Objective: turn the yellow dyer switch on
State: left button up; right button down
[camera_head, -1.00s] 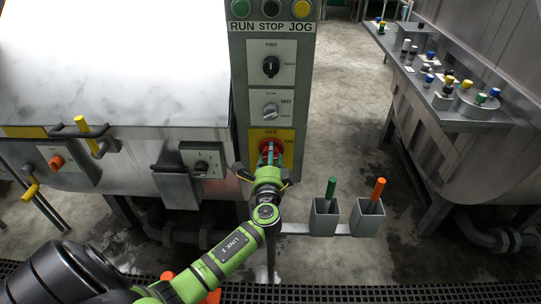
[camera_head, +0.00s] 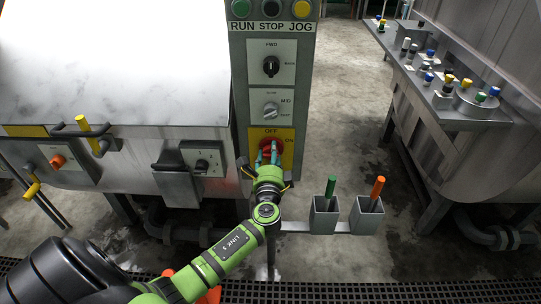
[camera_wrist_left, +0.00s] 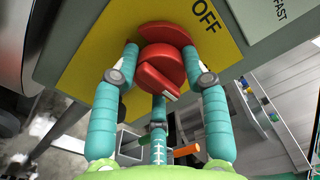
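The yellow dyer switch is a red knob (camera_head: 270,145) on a yellow plate (camera_head: 287,134) at the bottom of the control column. The plate is marked OFF above and ON at the right. In the left wrist view the red knob (camera_wrist_left: 160,68) has a pale mark on its lower end; I cannot tell which setting it is at. My left gripper (camera_head: 267,153) is at the switch. In the left wrist view its teal fingers (camera_wrist_left: 160,55) stand apart on either side of the knob, with a third finger below. Firm contact is not clear. My right gripper is not in view.
Above are a FWD/BACK dial (camera_head: 271,66) and a speed dial (camera_head: 271,109). Two grey holders with a green stick (camera_head: 331,187) and an orange stick (camera_head: 378,187) stand right of my wrist. A metal drum panel (camera_head: 415,84) with several buttons is farther right.

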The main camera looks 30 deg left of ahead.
pick_arm(q)
jog(key=o, duration=0.3)
jog(key=shift+r, duration=0.15)
jog(key=v, duration=1.2)
jog(key=shift+w, duration=0.1)
